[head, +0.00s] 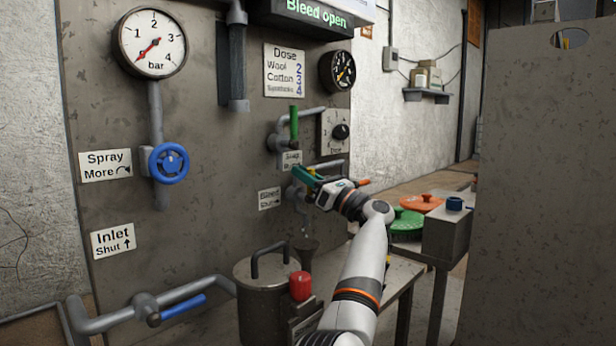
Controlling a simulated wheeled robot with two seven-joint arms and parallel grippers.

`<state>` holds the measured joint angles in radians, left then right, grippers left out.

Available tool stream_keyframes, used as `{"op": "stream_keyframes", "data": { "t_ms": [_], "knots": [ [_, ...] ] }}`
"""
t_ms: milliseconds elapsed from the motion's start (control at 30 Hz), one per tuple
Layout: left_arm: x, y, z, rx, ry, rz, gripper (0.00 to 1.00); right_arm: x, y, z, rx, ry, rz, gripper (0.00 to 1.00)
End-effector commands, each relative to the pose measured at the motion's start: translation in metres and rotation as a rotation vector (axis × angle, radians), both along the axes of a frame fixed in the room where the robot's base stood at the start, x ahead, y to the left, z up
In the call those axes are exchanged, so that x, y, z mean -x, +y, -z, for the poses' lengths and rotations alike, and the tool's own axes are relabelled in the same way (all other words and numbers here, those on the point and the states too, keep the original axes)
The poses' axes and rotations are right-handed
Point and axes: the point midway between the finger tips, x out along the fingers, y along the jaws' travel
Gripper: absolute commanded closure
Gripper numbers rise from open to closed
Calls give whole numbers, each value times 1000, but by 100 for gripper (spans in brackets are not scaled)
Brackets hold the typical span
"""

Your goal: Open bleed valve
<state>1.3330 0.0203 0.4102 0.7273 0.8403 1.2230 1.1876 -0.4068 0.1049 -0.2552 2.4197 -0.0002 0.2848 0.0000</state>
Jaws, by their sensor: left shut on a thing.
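My left gripper (304,178) reaches up from the bottom middle to the bleed valve (293,194), right of the "Bleed" label (270,198). It is shut on the bleed valve's handle, which is mostly hidden by the fingers. A small orange piece shows behind the gripper; I cannot tell what it belongs to. The display (316,14) at the top reads "Bleed open". A small drop shows below the spout, above a dark funnel (307,247). My right gripper is not in view.
A green-handled valve (294,124) is just above my gripper, beside a dial (340,131). A blue wheel (169,163) and blue inlet lever (183,307) are left. A lidded metal pot (262,290) stands below. A large grey panel (545,190) blocks the right.

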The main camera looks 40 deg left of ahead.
Motion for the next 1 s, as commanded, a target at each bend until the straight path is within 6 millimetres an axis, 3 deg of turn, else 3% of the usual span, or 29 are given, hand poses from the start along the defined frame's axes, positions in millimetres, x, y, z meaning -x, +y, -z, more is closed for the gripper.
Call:
{"op": "stream_keyframes", "data": {
  "t_ms": [667, 700, 800, 1000],
  "knots": [
    [4, 1, 1, 7, -65, -1, 100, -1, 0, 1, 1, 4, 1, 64],
    [4, 1, 1, 7, -64, -1, 80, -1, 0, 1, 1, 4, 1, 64],
    [4, 1, 1, 7, -63, 0, 63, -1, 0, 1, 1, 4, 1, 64],
    [4, 1, 0, 6, -62, 0, 63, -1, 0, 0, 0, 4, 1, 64]
  ]
}}
